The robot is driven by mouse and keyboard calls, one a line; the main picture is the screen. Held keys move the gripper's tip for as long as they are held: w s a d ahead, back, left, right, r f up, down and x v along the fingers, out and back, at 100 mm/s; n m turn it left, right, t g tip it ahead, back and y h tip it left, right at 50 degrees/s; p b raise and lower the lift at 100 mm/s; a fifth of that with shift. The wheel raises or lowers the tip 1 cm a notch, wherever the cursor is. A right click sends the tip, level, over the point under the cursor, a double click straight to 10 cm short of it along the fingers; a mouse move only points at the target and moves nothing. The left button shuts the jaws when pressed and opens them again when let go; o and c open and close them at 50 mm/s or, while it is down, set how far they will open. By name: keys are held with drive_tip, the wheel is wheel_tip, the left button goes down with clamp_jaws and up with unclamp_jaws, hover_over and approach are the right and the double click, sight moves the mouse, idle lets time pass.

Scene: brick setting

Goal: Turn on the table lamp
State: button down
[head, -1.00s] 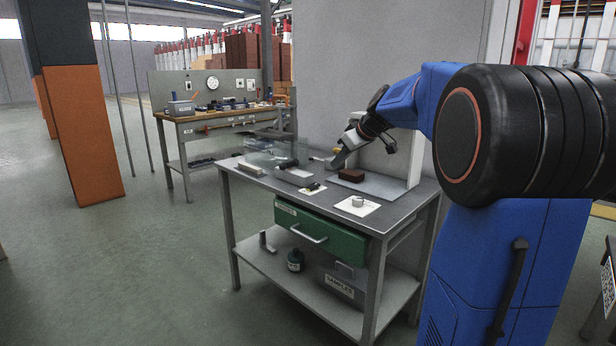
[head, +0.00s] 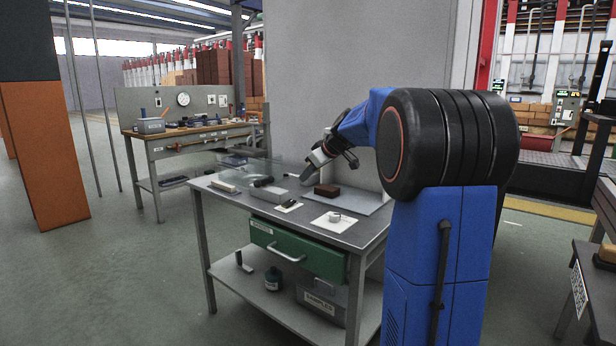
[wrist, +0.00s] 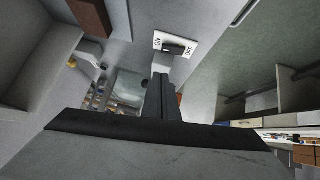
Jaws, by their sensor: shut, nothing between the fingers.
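A small white switch plate (wrist: 175,44) marked ON and OFF shows in the wrist view, with a dark switch piece on it. In the head view, a small white plate with a dark piece (head: 288,206) on the grey bench looks like the same switch. I cannot make out the lamp clearly in either view.
The brown brick (head: 326,190) lies on the bench at the back right. A white card with a small round piece (head: 334,221) lies nearer the front. A clear box (head: 250,171) stands at the back left. A green drawer (head: 297,252) is under the bench top.

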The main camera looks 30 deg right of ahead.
sight(291, 201)
drive_tip(key=x, duration=0.6)
drive_tip(key=shift+w+f, duration=0.1)
drive_tip(key=shift+f, duration=0.1)
wheel_tip(291, 201, down, 3)
drive_tip(key=shift+w+d, duration=0.15)
drive_tip(key=shift+w, duration=0.05)
drive_tip(key=shift+d+f, duration=0.1)
drive_tip(key=shift+f, duration=0.45)
drive_tip(key=shift+w+d+f+m+y, duration=0.1)
drive_tip(key=shift+d+f+m+y, duration=0.2)
drive_tip(key=shift+f, duration=0.15)
drive_tip(key=shift+a, duration=0.15)
drive_tip(key=shift+s+a+r, duration=0.25)
drive_tip(key=shift+a+r, duration=0.15)
drive_tip(key=shift+a, duration=0.3)
